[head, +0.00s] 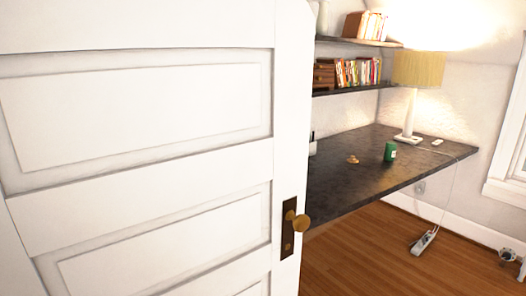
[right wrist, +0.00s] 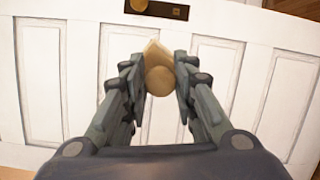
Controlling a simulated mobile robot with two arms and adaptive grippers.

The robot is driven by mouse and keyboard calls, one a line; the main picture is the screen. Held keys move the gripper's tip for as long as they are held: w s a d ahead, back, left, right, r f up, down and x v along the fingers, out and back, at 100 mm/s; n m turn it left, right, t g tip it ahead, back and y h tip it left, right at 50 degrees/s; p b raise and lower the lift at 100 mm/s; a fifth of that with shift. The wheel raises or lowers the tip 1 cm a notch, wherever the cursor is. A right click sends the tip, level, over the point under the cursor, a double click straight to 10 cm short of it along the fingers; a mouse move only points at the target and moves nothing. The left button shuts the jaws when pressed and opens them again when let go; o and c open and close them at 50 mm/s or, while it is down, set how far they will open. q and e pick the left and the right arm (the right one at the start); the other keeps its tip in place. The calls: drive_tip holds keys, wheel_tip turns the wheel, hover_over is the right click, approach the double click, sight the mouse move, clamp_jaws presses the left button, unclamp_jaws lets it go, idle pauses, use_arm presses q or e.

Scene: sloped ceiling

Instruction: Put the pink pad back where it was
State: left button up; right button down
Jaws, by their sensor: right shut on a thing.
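My right gripper (right wrist: 160,85) shows in the right wrist view, its two fingers closed on a tan thing (right wrist: 159,78). The held thing has a pointed top edge and a rounded front part. Its colour looks tan rather than pink, and I cannot tell whether it is the pink pad. Behind it is a white panelled door, apart from the fingers as far as I can tell. No clearly pink pad shows in the head view. Neither gripper shows in the head view, and my left gripper is in no frame.
The white door (head: 140,120) with a brass knob (head: 301,222) fills the left of the head view. Beyond it, a dark desk (head: 350,187) holds a green can (head: 390,151), a small brown thing (head: 352,159) and a lamp (head: 417,72). A power strip (head: 423,243) lies on the wooden floor.

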drive_tip(key=shift+w+d+r+m+t+h, duration=0.2)
drive_tip(key=shift+d+m+h, duration=0.3)
drive_tip(key=shift+h, duration=0.45)
drive_tip(key=shift+w+d+r+m+t+h, duration=0.1)
drive_tip(key=shift+w+d+r+m+h, duration=0.25)
drive_tip(key=shift+m+h, duration=0.45)
drive_tip(key=shift+w+d+r+m+t+h, duration=0.1)
drive_tip(key=shift+w+d+r+m+h, duration=0.3)
drive_tip(key=shift+h, duration=0.65)
drive_tip(key=shift+s+f, duration=0.15)
drive_tip(key=shift+s, duration=0.05)
